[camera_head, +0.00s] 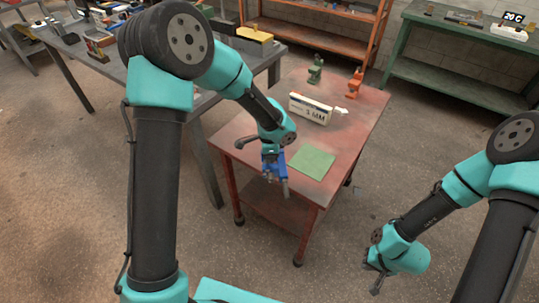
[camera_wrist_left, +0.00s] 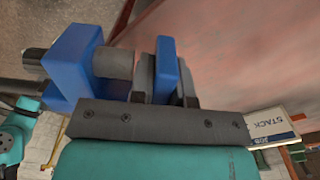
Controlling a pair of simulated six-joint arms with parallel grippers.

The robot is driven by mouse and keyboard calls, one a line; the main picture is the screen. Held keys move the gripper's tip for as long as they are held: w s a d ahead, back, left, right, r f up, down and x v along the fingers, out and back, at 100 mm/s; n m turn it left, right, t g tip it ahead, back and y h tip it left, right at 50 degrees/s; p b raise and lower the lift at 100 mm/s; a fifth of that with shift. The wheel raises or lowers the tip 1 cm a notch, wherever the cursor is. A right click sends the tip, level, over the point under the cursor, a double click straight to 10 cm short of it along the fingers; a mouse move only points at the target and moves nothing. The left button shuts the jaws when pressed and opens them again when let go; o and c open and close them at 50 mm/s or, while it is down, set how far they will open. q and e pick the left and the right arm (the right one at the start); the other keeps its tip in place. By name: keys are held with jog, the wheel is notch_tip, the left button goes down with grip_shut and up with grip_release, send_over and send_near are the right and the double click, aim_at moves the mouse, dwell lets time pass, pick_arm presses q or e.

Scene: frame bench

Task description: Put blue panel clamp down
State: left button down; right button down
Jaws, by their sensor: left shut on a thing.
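The blue panel clamp (camera_head: 270,161) is in my left gripper (camera_head: 272,153), at the front left edge of the red table (camera_head: 345,140). In the left wrist view the blue clamp (camera_wrist_left: 78,62) fills the upper left, with its grey screw part between blue pieces. My left gripper (camera_wrist_left: 155,98) is shut on it; the fingertips are partly hidden. Whether the clamp touches the table cannot be told. My right gripper (camera_head: 375,282) hangs over the floor at the lower right, away from the table; its jaws are too small to read.
A green mat (camera_head: 311,162) lies on the red table, right of the clamp. A white sign block (camera_head: 311,108) stands behind it, with a green clamp (camera_head: 316,70) and an orange clamp (camera_head: 355,83) at the back. A grey bench (camera_head: 75,45) stands left.

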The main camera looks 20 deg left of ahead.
pick_arm(q)
jog(key=w+a+r+n, duration=0.3)
jog(key=r+n, duration=0.5)
jog(key=n, duration=0.2)
jog(key=shift+a, duration=0.3)
jog(key=shift+w, duration=0.1)
